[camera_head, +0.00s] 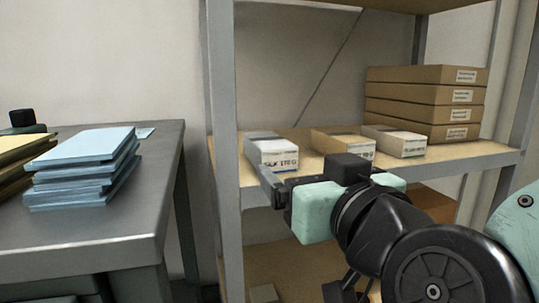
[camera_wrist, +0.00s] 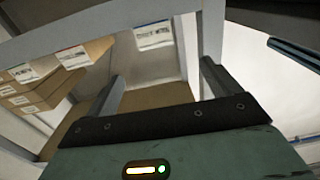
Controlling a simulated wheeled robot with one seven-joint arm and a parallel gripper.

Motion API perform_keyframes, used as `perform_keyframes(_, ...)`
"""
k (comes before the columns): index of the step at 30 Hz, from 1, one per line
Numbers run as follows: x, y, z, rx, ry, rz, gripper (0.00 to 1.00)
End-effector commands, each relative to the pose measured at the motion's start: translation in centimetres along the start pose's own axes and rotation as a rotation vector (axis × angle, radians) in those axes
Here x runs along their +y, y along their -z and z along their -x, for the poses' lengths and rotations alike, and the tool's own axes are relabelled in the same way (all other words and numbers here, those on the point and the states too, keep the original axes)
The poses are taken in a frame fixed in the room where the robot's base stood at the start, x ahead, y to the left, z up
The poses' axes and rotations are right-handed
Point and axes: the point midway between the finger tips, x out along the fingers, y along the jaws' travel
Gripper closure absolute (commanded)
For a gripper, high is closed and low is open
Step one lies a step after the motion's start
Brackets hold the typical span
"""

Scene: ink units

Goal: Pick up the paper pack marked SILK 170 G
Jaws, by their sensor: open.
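The pack marked SILK 170 G (camera_head: 277,158) is a white box with a grey top, leftmost of three packs on the shelf board. Its printed label faces outward. In the wrist view, the rightmost pack (camera_wrist: 153,36), with a blue-edged label, appears to be the same one. My gripper (camera_head: 268,182) is in front of the shelf, close to this pack's front at the left. In the wrist view, its two fingers (camera_wrist: 162,70) are spread apart with nothing between them. The pack lies above the fingertips in that picture, and I see no contact.
A tan pack (camera_head: 345,147) and another white pack (camera_head: 398,143) stand to the right. Several brown boxes (camera_head: 425,100) are stacked behind. The grey shelf post (camera_head: 224,150) is close left of my gripper. A metal table (camera_head: 100,236) with blue paper (camera_head: 85,165) stands at left.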

Motion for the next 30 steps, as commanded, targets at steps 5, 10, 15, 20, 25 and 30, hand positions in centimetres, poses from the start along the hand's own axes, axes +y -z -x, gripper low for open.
perform_keyframes(5, 0.1, 0.4, -2.1, -0.004, -0.003, 0.003, 0.11)
perform_keyframes(10, 0.1, 0.7, -3.2, -0.005, -0.005, 0.005, 0.11)
perform_keyframes(15, 0.1, 0.6, -4.0, -0.006, -0.005, 0.005, 0.11)
perform_keyframes(20, 0.0, 0.6, -4.5, -0.006, -0.001, 0.003, 0.11)
perform_keyframes(25, 0.0, 0.7, -5.5, -0.005, -0.002, 0.002, 0.11)
perform_keyframes(30, 0.0, 0.7, -6.4, -0.005, -0.002, 0.003, 0.11)
